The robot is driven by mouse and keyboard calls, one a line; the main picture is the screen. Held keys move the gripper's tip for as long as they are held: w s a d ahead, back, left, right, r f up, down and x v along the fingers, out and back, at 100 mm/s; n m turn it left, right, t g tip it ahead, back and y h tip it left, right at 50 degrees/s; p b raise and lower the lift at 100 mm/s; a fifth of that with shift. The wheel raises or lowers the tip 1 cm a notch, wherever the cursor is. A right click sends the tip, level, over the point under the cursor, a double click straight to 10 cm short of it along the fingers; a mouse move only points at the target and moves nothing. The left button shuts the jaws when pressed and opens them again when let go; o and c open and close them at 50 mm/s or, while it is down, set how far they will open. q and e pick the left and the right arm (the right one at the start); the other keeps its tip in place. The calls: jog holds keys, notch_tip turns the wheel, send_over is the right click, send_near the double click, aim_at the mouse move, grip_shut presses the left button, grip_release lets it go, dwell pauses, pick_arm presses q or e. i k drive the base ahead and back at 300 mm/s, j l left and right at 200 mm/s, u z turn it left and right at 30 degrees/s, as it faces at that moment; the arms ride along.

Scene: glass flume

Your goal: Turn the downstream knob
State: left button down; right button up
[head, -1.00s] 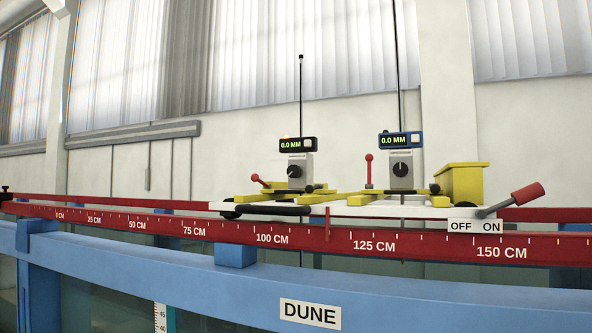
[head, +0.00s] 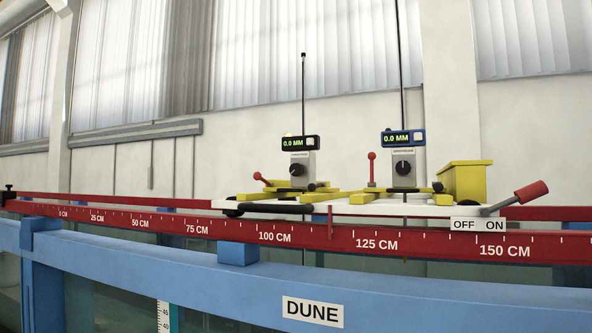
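Two point gauges stand on the white carriage (head: 365,210) on the flume rails. The left gauge has a black-framed display (head: 300,142) reading 0.0 MM and a black knob (head: 297,169) on a grey box. The right gauge has a blue-framed display (head: 402,138) reading 0.0 MM and a black knob (head: 403,167) on its grey box. The small labels above the knobs are too small to read, so I cannot tell which knob is the downstream one. Neither gripper is in view, and nothing touches the knobs.
A red-handled lever (head: 530,192) sits by an OFF/ON plate (head: 478,225), its handle toward ON. Small red levers (head: 371,156) stand beside the gauges. A yellow box (head: 466,180) is at the right. The red scale rail (head: 330,236) and blue beam (head: 180,262) run across the front.

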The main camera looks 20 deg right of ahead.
aim_at(296, 169)
jog(key=i+j+z, duration=0.1)
jog(key=z, duration=0.8)
jog(key=i+j+z, duration=0.15)
jog(key=j+z, duration=0.55)
jog(key=j, duration=0.15)
jog(key=j+z, duration=0.25)
jog(key=j, duration=0.7)
jog(key=i, duration=0.05)
